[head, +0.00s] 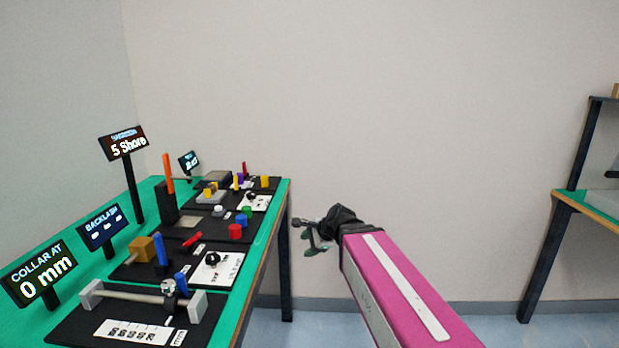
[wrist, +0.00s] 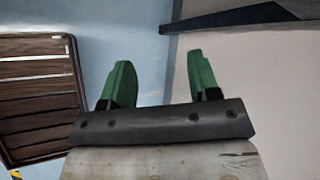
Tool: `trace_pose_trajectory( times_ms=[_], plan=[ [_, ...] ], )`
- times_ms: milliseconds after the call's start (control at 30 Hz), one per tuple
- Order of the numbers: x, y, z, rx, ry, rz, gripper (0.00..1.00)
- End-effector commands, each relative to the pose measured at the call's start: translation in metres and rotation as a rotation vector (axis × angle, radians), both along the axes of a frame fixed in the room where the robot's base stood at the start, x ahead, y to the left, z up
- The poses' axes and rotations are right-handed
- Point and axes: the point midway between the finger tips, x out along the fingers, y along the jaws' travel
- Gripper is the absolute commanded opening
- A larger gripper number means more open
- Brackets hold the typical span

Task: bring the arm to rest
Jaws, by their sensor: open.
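My gripper (head: 312,240) is at the end of my pink arm, in the middle of the head view. It is in the air just right of the green-topped table's far right corner, apart from the table as far as I can tell. In the wrist view its two green fingers (wrist: 158,88) stand well apart with nothing between them. The gripper is open and empty.
The green table (head: 283,190) at left carries black boards with knobs, coloured blocks and a rod, plus signs such as "COLLAR AT 0 mm" (head: 40,273). Another table (head: 572,203) stands at far right. A slatted wooden thing (wrist: 38,90) shows in the wrist view. Floor between the tables looks clear.

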Motion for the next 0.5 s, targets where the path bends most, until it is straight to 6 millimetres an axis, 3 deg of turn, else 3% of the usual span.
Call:
trace_pose_trajectory(
  times_ms=[33, 200, 400, 500],
  plan=[
    [-0.004, -0.017, -0.021, -0.085, -0.02, 0.068, 0.56],
    [-0.022, -0.073, -0.081, -0.367, -0.081, 0.366, 0.56],
    [-0.052, -0.138, -0.14, -0.621, -0.085, 0.763, 0.56],
    [-0.067, -0.163, -0.16, -0.695, -0.071, 0.936, 0.56]
  ],
)
